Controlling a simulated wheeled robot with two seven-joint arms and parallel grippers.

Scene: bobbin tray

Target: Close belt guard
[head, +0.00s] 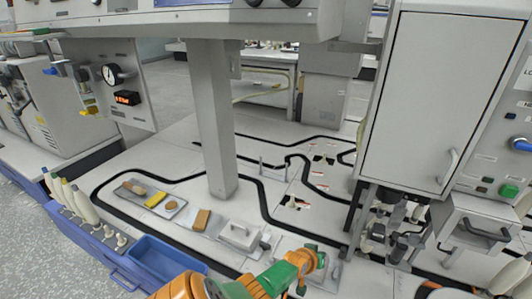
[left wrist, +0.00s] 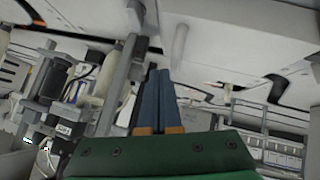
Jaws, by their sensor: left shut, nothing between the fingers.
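A large white panel with a handle (head: 450,166), which I take to be the belt guard (head: 425,90), stands upright at the right in the head view. I cannot tell whether it is open or closed. Rollers and brackets (head: 395,225) show below it, and also at the left of the left wrist view (left wrist: 50,85). My left gripper (head: 322,262) is low over the white worktop, left of and below the rollers. In the left wrist view its blue fingers (left wrist: 158,88) are together and empty, with a pale bar (left wrist: 180,45) beyond them. My right gripper is not visible.
A grey post (head: 212,120) rises from the worktop. Left of my gripper are a tray of small parts (head: 125,193), a white lidded box (head: 238,236) and a blue bin (head: 165,262). A control box with a green button (head: 508,190) stands at the right.

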